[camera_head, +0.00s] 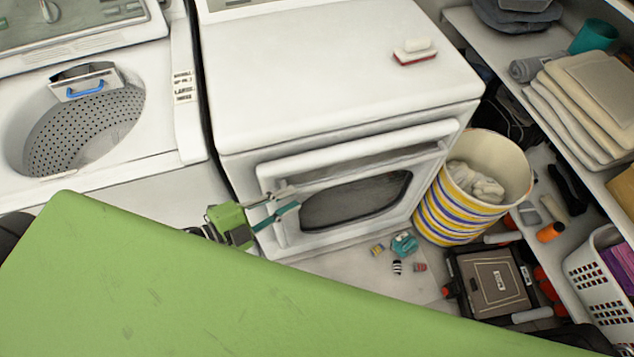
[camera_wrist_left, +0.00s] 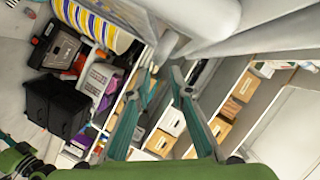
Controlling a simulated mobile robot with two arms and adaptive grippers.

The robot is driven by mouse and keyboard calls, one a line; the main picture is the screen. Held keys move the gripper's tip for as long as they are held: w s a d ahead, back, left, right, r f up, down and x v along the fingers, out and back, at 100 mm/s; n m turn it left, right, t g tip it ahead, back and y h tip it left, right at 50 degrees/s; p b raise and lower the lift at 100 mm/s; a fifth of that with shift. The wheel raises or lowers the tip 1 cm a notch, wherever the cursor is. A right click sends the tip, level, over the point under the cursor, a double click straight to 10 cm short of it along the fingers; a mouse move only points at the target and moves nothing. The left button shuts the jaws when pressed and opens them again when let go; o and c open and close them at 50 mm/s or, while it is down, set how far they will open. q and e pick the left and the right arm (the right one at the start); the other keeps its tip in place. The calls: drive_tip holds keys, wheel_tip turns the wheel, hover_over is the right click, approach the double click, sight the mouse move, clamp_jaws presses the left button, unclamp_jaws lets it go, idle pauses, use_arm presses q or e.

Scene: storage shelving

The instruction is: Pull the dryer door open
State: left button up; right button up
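The white dryer (camera_head: 330,75) stands in the middle of the head view. Its door (camera_head: 285,235), with a dark oval window, is on the front and looks shut. A long white handle bar (camera_head: 365,145) runs across the door's top. My left gripper (camera_head: 288,198), with a green body and teal fingers, is in front of the door's left part, just below the bar's left end. In the left wrist view the fingers of this gripper (camera_wrist_left: 163,72) are apart, with white dryer parts (camera_wrist_left: 205,20) close beyond the tips. Contact cannot be told. My right gripper is not in view.
A washer (camera_head: 85,120) with an open drum stands left of the dryer. A striped basket (camera_head: 440,215) stands close to the dryer's right side. Small items (camera_head: 403,244) and a dark case (camera_head: 492,282) lie on the floor in front. Shelves (camera_head: 515,65) line the right.

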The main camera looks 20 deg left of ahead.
sight(308, 191)
use_arm(q)
drive_tip(key=p+x, duration=0.1)
drive_tip(key=x, duration=0.7)
drive_tip(key=shift+w+d, duration=0.25)
drive_tip(key=shift+w, duration=0.1)
drive_tip(key=shift+f, duration=0.1)
clamp_jaws()
